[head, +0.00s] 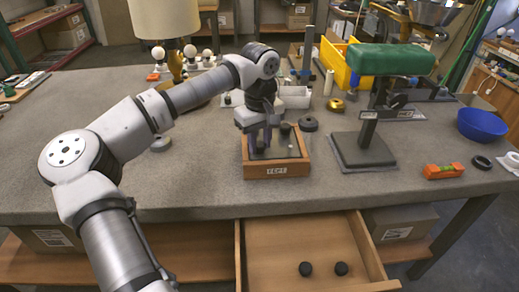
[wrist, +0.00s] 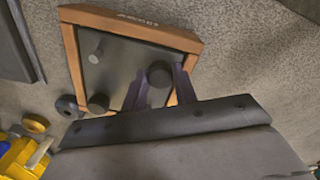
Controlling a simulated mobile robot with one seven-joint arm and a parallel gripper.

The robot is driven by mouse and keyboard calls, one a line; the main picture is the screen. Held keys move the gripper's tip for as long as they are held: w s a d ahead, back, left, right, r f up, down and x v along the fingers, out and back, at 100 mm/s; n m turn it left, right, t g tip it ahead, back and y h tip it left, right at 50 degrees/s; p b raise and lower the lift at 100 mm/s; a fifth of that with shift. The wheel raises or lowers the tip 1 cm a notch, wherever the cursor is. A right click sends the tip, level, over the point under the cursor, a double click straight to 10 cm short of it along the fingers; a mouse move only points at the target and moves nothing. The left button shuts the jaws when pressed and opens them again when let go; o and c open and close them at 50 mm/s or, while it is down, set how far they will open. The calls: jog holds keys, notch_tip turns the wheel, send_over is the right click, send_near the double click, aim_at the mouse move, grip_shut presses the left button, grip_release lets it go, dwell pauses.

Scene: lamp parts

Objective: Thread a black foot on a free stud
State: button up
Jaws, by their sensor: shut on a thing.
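A dark plate (wrist: 125,50) lies in a wooden tray (head: 277,171) on the bench. A bare grey stud (wrist: 97,55) stands on it. A black foot (wrist: 98,103) sits near the plate's far right corner as seen from the head; it also shows in the head view (head: 285,128). My gripper (head: 262,143) points down over the plate's left part. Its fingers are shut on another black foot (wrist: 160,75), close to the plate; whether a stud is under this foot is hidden. Two loose black feet, a left one (head: 306,269) and a right one (head: 341,268), lie in the open drawer.
The wooden drawer (head: 290,245) stands open below the bench front. A green-topped stand (head: 365,150) is right of the tray. A dark round part (head: 308,124) lies close to the tray's right side. An orange level (head: 444,171) and blue bowl (head: 482,125) lie further right.

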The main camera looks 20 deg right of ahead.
jog(key=m, duration=0.3)
jog(key=shift+s+f+m, duration=0.2)
jog(key=shift+f+m, duration=0.1)
jog(key=shift+f, duration=0.1)
jog(key=shift+p, duration=0.3)
jog(key=m, duration=0.2)
jog(key=shift+m, duration=0.3)
jog(key=m+p, duration=0.1)
jog(key=m, duration=0.3)
jog(key=shift+m, duration=1.6)
